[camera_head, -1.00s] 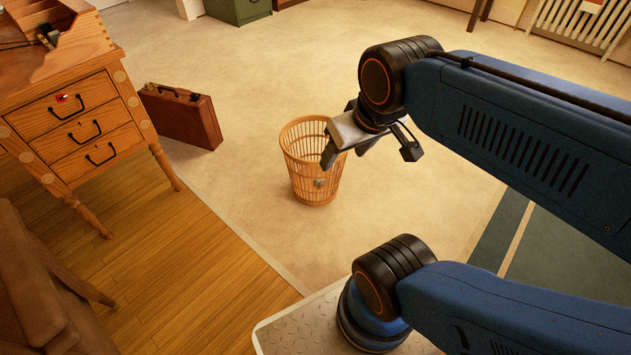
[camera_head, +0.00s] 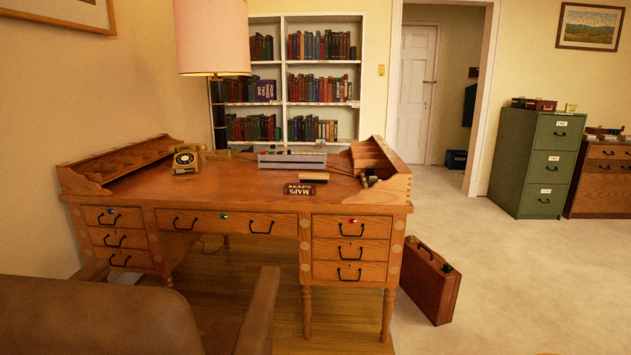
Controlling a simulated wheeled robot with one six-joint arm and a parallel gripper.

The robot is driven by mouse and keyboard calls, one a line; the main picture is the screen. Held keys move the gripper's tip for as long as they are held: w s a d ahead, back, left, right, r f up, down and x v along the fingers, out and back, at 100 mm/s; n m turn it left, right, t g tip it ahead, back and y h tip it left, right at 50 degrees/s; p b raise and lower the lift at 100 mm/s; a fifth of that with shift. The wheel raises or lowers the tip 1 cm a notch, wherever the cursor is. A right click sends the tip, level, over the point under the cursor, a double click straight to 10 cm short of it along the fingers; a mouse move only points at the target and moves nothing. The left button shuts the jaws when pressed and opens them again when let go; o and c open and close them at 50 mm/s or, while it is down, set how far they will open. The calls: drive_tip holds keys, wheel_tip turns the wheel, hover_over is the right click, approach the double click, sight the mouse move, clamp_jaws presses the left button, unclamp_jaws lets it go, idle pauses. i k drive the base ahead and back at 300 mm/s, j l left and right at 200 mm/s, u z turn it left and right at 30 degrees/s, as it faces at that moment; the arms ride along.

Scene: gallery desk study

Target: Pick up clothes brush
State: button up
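A small oblong thing with a pale tan top and a dark lower edge, which looks like the clothes brush (camera_head: 314,177), lies on the wooden desk (camera_head: 240,190). It lies toward the right part of the desktop, just behind a dark red book marked MAPS (camera_head: 299,190). It is small in the view, so I cannot be sure of it. My gripper and arm are out of view now.
A grey box (camera_head: 291,160) stands behind the brush, and a telephone (camera_head: 186,160) is at the desk's left. A brown chair (camera_head: 100,315) blocks the front left. A suitcase (camera_head: 430,280) stands right of the desk. Pale floor at right is clear.

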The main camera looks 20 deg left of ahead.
sight(305, 177)
drive_tip(key=u, duration=1.4)
drive_tip(key=i+l+z, duration=0.15)
drive_tip(key=i+l, duration=0.05)
drive_tip(key=i, duration=0.1)
